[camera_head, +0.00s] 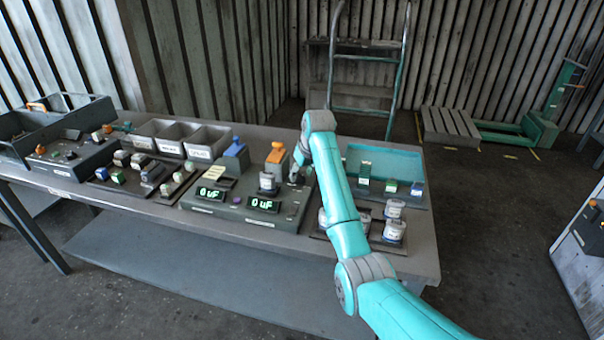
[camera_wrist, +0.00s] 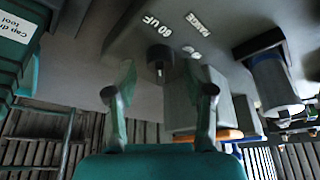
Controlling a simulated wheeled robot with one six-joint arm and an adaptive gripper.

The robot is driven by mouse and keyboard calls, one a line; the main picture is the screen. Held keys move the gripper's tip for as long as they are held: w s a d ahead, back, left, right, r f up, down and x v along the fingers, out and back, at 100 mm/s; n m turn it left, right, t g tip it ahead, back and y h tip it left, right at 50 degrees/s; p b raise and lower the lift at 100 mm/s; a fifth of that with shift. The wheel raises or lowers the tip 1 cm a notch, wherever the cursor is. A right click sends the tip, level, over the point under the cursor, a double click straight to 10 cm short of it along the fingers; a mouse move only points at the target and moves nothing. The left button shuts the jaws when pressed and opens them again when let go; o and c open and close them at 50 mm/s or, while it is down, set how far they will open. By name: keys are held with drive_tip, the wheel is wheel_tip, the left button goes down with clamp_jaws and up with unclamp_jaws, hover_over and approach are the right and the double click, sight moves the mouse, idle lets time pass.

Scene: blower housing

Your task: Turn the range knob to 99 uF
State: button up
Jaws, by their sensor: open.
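The range knob (camera_wrist: 160,54) is a small dark round knob with a pale pointer mark, on the grey top of the tester (camera_head: 287,215). In the wrist view a "60 uF" label (camera_wrist: 158,22) and a "RANGE" label (camera_wrist: 197,24) lie beyond it, and another small label beside it is partly hidden. My gripper (camera_wrist: 160,72) is open, its two fingers on either side of the knob with gaps showing; contact is not visible. In the head view my gripper (camera_head: 298,174) is over the tester's right part and hides the knob. Two displays (camera_head: 210,193) (camera_head: 263,205) read "0 uF".
A capacitor (camera_head: 267,181) stands in a holder left of my gripper; it also shows in the wrist view (camera_wrist: 273,86). An orange-topped part (camera_head: 276,153) is close behind. Capacitors (camera_head: 394,209) and a teal bin (camera_head: 385,160) are right. Grey bins (camera_head: 207,143) stand left.

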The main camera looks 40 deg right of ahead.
clamp_jaws()
drive_tip(key=shift+a+m, duration=0.1)
drive_tip(key=shift+m, duration=0.3)
drive_tip(key=m, duration=0.2)
drive_tip(key=m+h, duration=0.1)
drive_tip(key=shift+a+m+g+h, duration=0.1)
drive_tip(key=shift+m+g+h, duration=0.2)
drive_tip(key=shift+m, duration=0.1)
drive_tip(key=m+g+h, duration=0.1)
drive_tip(key=m, duration=0.3)
drive_tip(key=shift+w+m, duration=0.1)
drive_tip(key=shift+m, duration=0.2)
drive_tip(key=m, duration=0.2)
drive_tip(key=m+g+h, duration=0.1)
drive_tip(key=m, duration=0.1)
drive_tip(key=shift+w+g, duration=0.1)
drive_tip(key=shift+g, duration=0.2)
drive_tip(key=m, duration=0.2)
drive_tip(key=m+g, duration=0.1)
drive_tip(key=m, duration=0.1)
drive_tip(key=shift+m+g, duration=0.3)
